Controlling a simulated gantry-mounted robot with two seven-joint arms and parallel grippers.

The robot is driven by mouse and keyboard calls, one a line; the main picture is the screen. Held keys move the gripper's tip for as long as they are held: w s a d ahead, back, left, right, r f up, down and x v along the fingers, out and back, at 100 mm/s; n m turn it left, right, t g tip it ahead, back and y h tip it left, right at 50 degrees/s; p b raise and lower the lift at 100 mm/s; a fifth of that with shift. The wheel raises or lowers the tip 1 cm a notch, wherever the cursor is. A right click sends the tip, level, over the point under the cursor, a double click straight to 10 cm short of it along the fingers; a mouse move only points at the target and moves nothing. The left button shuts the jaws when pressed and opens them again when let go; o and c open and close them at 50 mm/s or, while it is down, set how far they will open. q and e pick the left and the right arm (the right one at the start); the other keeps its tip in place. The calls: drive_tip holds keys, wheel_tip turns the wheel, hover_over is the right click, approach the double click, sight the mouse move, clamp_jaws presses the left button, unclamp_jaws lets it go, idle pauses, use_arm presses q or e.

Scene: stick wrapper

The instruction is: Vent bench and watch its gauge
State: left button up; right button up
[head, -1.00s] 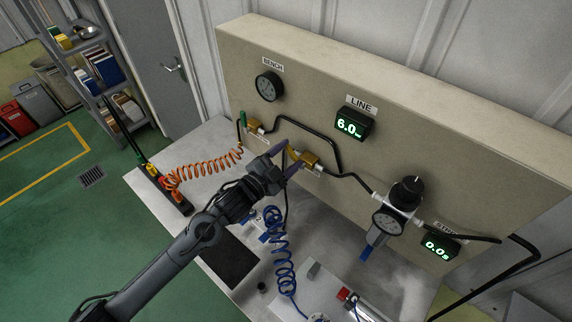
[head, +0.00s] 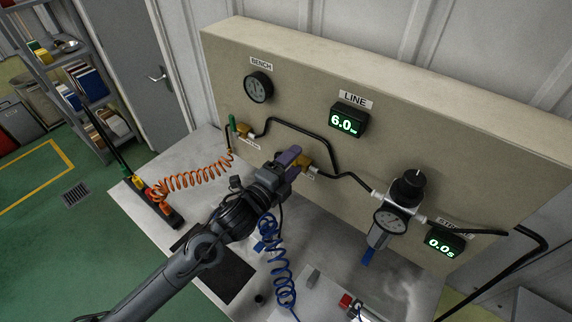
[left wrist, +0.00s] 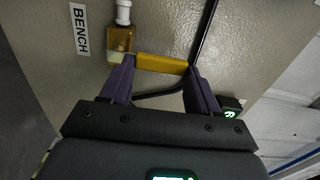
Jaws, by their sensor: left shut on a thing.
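The round BENCH gauge (head: 258,87) is high on the left of the beige panel (head: 420,130); its needle is too small to read. My left gripper (head: 294,160) is at the brass valve (head: 312,168) on the black pipe, in the middle of the panel. In the left wrist view, my left gripper (left wrist: 160,75) is shut on a yellow valve handle (left wrist: 160,63), which spans between the purple fingers, beside the brass body (left wrist: 119,42). A green-handled valve (head: 234,124) is further left. My right gripper is not in view.
The LINE display (head: 348,121) reads 6.0. The timer display (head: 443,241) reads 0.0 s. A regulator with a dial (head: 390,221) stands right of the valve. An orange coiled hose (head: 190,179) and a blue coiled hose (head: 279,265) are near my arm, over the bench.

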use_arm(q)
drive_tip(key=shift+s+d+m, duration=0.1)
drive_tip(key=shift+d+m, duration=0.05)
drive_tip(key=shift+m, duration=0.15)
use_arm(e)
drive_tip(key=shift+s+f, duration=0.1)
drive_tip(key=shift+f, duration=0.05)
use_arm(q)
drive_tip(key=o, duration=1.5)
drive_tip(key=shift+s, duration=0.1)
use_arm(e)
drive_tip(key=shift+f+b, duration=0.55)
drive_tip(key=shift+b, duration=0.1)
use_arm(q)
drive_tip(key=v, duration=1)
drive_tip(key=shift+s+a, duration=0.2)
drive_tip(key=shift+a, duration=0.1)
